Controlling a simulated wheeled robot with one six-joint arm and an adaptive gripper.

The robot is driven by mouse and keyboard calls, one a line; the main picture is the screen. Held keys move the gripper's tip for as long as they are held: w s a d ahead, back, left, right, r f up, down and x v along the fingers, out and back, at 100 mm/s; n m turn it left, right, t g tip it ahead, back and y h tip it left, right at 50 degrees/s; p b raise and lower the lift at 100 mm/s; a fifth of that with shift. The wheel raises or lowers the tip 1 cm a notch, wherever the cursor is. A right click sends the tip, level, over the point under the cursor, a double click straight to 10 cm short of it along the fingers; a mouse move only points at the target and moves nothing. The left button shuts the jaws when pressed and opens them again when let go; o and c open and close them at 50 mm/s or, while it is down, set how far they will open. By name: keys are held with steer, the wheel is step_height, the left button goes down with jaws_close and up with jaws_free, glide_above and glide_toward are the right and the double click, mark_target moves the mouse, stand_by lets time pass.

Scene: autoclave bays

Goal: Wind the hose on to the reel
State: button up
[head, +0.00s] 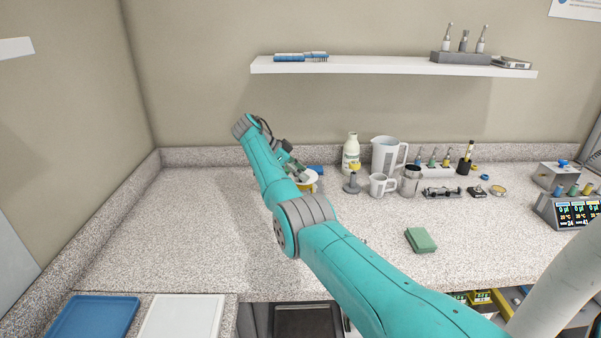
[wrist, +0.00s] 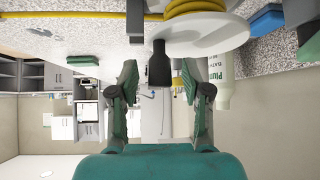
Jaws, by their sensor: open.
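The reel shows at the top of the wrist view as a white disc (wrist: 215,38) with yellow hose (wrist: 195,8) wound around its core. A length of yellow hose also runs off to the left there. A dark handle (wrist: 160,65) stands out from the disc. My gripper (wrist: 160,82) is open, with one finger on each side of the handle's free end and visible gaps between. In the head view my gripper (head: 290,162) is at the reel (head: 312,178), and my arm hides most of the reel and the hose.
A blue object (head: 317,169) lies behind the reel. A white bottle (head: 351,155), a grey-based stand (head: 352,184), a mug (head: 382,185) and a jug (head: 388,154) stand to its right. A green sponge (head: 420,240) lies nearer. The counter's left side is clear.

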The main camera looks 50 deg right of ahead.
steer(key=v, duration=0.7)
steer(key=shift+a+r, duration=0.15)
steer(key=shift+a, duration=0.05)
steer(key=shift+w, duration=0.1)
